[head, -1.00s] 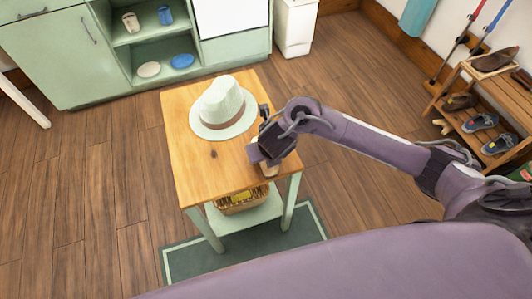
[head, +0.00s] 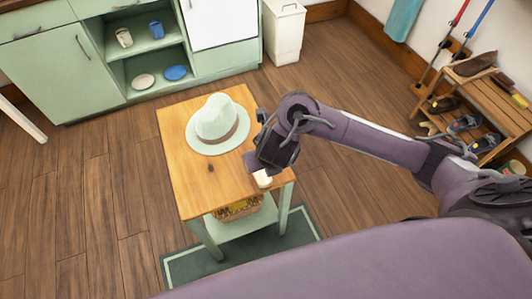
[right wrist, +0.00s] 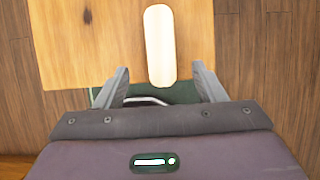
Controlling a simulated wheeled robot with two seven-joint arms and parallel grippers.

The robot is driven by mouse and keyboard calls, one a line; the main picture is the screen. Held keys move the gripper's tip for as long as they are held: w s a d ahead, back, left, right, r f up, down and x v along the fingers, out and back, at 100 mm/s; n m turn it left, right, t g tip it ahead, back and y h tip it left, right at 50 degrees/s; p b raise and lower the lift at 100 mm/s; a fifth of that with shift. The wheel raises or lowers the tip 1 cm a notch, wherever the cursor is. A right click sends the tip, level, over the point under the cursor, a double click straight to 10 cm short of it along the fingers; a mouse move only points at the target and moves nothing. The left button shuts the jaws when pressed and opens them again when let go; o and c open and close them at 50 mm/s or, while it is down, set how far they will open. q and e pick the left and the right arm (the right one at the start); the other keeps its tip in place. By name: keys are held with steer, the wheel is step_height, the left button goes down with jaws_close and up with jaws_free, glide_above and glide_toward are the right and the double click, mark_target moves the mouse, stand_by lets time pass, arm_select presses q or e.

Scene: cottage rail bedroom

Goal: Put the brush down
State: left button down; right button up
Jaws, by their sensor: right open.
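The brush is a cream, rounded, elongated piece (right wrist: 160,45) in the right wrist view. It lies on the small wooden table (right wrist: 80,40), with its near end reaching over the table's edge. In the head view only its pale end (head: 262,178) shows at the table's front right corner; my gripper hides the rest. My right gripper (right wrist: 160,72) is open, with one finger on each side of the brush's near end and a visible gap to both. In the head view my right gripper (head: 257,164) is at the table's right edge. My left gripper is out of view.
A basket (head: 238,209) sits on the shelf below. A green cabinet (head: 70,75), a white bin (head: 284,32) and a shoe rack (head: 490,90) stand around. The table's front left is bare.

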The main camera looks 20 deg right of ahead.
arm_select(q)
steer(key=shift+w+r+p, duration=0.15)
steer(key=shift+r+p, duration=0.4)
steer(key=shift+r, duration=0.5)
arm_select(e)
steer(key=shift+v, duration=1.05)
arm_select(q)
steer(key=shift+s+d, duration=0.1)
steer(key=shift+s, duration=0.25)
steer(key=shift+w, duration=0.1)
